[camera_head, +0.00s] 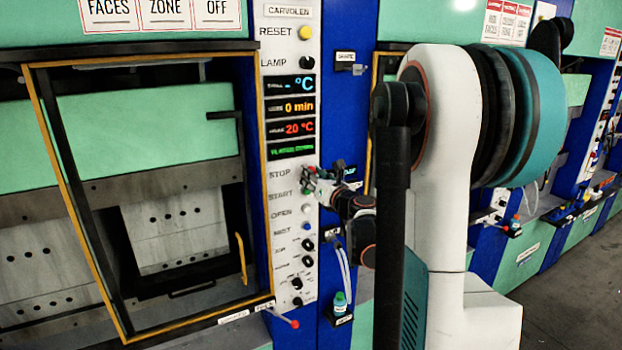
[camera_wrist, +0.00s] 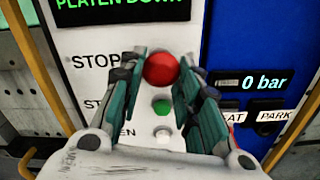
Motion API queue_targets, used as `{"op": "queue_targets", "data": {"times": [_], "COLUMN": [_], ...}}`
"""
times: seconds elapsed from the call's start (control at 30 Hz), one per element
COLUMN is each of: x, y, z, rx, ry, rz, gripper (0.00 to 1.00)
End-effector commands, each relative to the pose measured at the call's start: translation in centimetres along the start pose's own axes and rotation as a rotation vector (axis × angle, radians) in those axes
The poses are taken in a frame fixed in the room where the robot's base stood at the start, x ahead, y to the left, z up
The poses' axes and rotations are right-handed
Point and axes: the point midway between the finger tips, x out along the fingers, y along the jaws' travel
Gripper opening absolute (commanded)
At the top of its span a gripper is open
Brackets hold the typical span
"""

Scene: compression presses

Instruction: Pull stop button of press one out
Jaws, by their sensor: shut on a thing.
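The red stop button (camera_wrist: 161,70) sits beside the STOP label on the white control panel (camera_head: 287,15) of the press. My gripper (camera_head: 316,182) is at the STOP row of this panel. In the wrist view its two green-padded fingers lie left and right of the red button, shut on it. In the head view the button is mostly hidden by the fingers. Whether the button stands in or out cannot be told.
A green button (camera_wrist: 161,106) and a white button (camera_wrist: 162,136) lie just below the stop button. The yellow-framed press door (camera_head: 40,95) is to the left. A bottle (camera_head: 340,304) stands lower right of the panel.

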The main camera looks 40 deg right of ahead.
Motion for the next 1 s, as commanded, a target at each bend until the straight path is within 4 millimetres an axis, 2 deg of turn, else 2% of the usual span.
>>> {"op": "queue_targets", "data": {"times": [0.3, 0.33, 0.4, 0.77, 0.87, 1.0], "x": [-0.6, -0.6, -0.6, -0.7, -1.4, -3.5], "y": [0.0, 0.0, 0.0, 0.0, -0.1, -0.1], "z": [-0.1, -0.1, -0.1, -0.1, 0.0, 0.0], "rx": [-0.001, -0.001, -0.001, 0.0, 0.0, 0.0], "ry": [0.001, 0.001, 0.001, 0.0, 0.0, -0.001], "rz": [0.0, 0.0, 0.0, 0.0, -0.001, -0.003], "gripper": [0.0, 0.35, 0.51, 0.52, 0.52, 0.52]}}
